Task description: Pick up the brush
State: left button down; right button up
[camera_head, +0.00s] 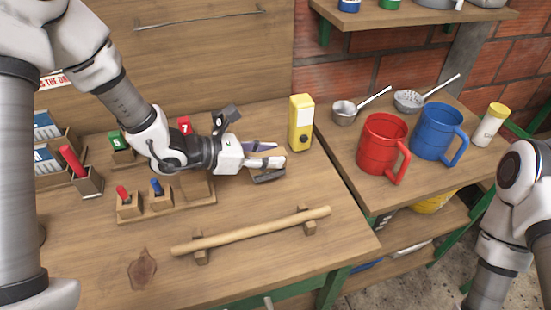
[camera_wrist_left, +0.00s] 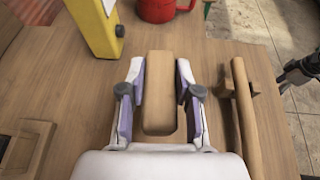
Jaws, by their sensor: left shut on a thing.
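The brush (camera_wrist_left: 160,92) shows in the left wrist view as a plain light-wood block, rounded at the near end. My left gripper (camera_wrist_left: 160,80) is shut on it, with one finger along each long side. Its underside, and any bristles, are hidden. In the head view my left gripper (camera_head: 268,168) is over the middle of the wooden workbench (camera_head: 250,200), left of a yellow box; there I cannot make out the brush. My right arm shows at the right edge of the head view, with its fingers out of that frame. A dark part at the left wrist view's right edge may belong to it.
The yellow box (camera_head: 301,124) stands close beyond the left gripper. A wooden rod (camera_head: 250,231) lies on two supports near the front edge. A rack (camera_head: 130,207) with red and blue items is left. Red (camera_head: 380,145) and blue (camera_head: 435,132) mugs stand on the right table.

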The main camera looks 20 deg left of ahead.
pick_arm(q)
jog(key=s+a+r+p, duration=0.1)
jog(key=s+a+p, duration=0.6)
jog(key=s, duration=0.5)
jog(key=shift+a+p, duration=0.25)
jog(key=shift+p, duration=0.7)
jog(key=shift+r, duration=0.1)
jog(key=c, duration=1.8)
grip_release()
